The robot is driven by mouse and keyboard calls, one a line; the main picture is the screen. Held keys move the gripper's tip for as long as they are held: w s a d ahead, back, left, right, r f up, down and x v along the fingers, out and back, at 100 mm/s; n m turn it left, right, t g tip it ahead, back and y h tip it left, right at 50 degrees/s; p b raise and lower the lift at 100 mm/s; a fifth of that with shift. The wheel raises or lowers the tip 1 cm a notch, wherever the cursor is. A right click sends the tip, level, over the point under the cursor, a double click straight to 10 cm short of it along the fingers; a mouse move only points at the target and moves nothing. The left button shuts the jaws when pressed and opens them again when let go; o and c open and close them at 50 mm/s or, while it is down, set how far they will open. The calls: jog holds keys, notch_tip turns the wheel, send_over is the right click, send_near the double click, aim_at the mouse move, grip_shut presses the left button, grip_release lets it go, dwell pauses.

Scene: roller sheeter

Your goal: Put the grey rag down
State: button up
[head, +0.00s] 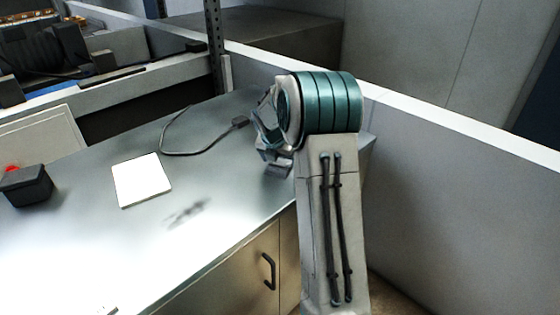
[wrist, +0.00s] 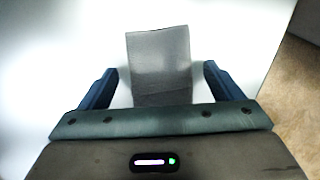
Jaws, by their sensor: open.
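The grey rag (wrist: 159,60) shows in the wrist view as a flat, roughly rectangular piece against the bright bench top. My gripper (wrist: 161,72) is open, with one dark blue finger on each side of the rag and a gap between each finger and the rag. The rag's near end is hidden behind the gripper body. I cannot tell whether the rag lies fully flat on the bench. In the head view my gripper (head: 266,140) is over the bench's right end, partly hidden by my arm, and the rag cannot be made out clearly.
The shiny bench (head: 215,185) has a white square pad (head: 141,180), a black cable (head: 185,154) and a dark box (head: 26,186) on it. A grey partition (head: 440,180) stands along the right. The bench's edge and floor show at right in the wrist view.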

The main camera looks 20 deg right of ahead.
jog(key=v, duration=1.1)
jog(key=s+a+m+y, duration=0.1)
jog(key=s+a+m, duration=0.4)
jog(key=s+m, duration=0.4)
jog(key=s+a+m+y, duration=0.1)
jog(key=s+a+m, duration=0.3)
jog(key=s+m, duration=0.5)
jog(key=s+a+m+y, duration=0.1)
jog(key=s+a+m, duration=0.4)
jog(key=s, duration=0.8)
jog(key=m, duration=0.3)
jog(key=shift+a+f+m, duration=0.2)
jog(key=shift+a+m, duration=0.15)
jog(key=shift+m, duration=0.05)
